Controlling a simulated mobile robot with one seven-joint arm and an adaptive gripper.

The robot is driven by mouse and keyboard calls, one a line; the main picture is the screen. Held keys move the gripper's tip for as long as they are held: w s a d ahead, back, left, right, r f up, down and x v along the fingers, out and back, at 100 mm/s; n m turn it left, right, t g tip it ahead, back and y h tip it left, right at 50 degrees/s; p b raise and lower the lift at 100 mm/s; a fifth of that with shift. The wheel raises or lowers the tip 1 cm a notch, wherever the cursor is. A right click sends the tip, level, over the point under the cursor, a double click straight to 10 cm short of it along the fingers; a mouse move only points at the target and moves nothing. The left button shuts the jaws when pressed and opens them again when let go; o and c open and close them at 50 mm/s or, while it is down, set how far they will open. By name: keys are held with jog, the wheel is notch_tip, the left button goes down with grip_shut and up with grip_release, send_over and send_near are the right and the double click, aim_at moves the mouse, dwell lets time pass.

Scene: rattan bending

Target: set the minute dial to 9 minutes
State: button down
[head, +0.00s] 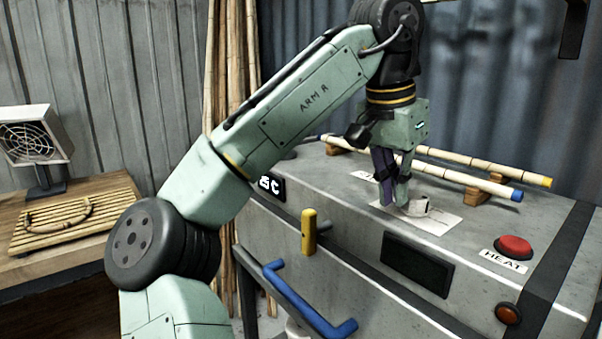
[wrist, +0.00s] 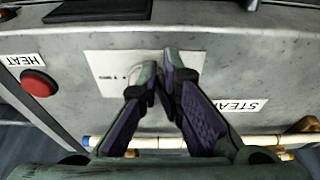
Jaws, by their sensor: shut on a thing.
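The minute dial (head: 420,207) is a small pale knob with a dark mark, on a white printed plate (head: 442,222) on top of the grey machine. My gripper (head: 394,203) points down at the dial and is shut on it. In the wrist view my gripper's fingertips (wrist: 158,73) come together over the plate (wrist: 108,80) and hide most of the dial. The dial's setting cannot be read.
A red HEAT button (head: 514,247) sits at the right of the machine top. Rattan poles (head: 470,178) lie on wooden rests behind my gripper. A yellow-handled lever (head: 309,232), a blue handle (head: 310,302) and a dark panel (head: 417,263) are in front.

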jog(key=shift+a+f, duration=0.1)
jog(key=shift+a, duration=0.1)
jog(key=shift+a, duration=0.15)
notch_tip(320, 180, up, 6)
dwell(0.5)
